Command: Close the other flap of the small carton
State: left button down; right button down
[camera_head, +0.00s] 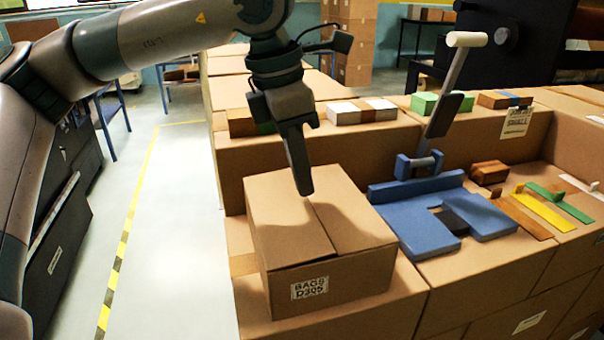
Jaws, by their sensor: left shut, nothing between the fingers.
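The small carton (343,277), brown with a label reading "BAGS D305", stands on a larger cardboard surface in the middle. Its top shows a left flap (278,225) and a right flap (352,222), both lying nearly flat and meeting at a seam. A thin dark gap shows under the left flap's front edge. My left gripper (303,188) is shut and empty, pointing down at the top near the seam. I cannot tell whether its tips touch the flaps. My right gripper is not in view.
A blue fixture (408,218) with an upright lever (446,100) stands right of the carton. Coloured strips (543,212) and a small brown block (490,173) lie further right. Several small packs line the raised ledge behind. Open floor (175,230) lies to the left.

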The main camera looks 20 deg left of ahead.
pick_arm(q)
jog(key=shift+r, duration=0.1)
jog(key=shift+r, duration=0.5)
jog(key=p+v, duration=0.1)
jog(key=v, duration=0.2)
jog(key=shift+w+d+r+p, duration=0.15)
jog(key=shift+r+p, duration=0.1)
jog(key=shift+p, duration=0.1)
jog(key=w+d+b+v, duration=0.1)
jog(key=b+v, duration=0.2)
jog(key=v, duration=0.5)
send_over(301, 203)
jog(key=shift+s+a+r, duration=0.15)
jog(key=shift+r, duration=0.25)
jog(key=shift+s+a+r, duration=0.15)
jog(key=shift+r, duration=0.2)
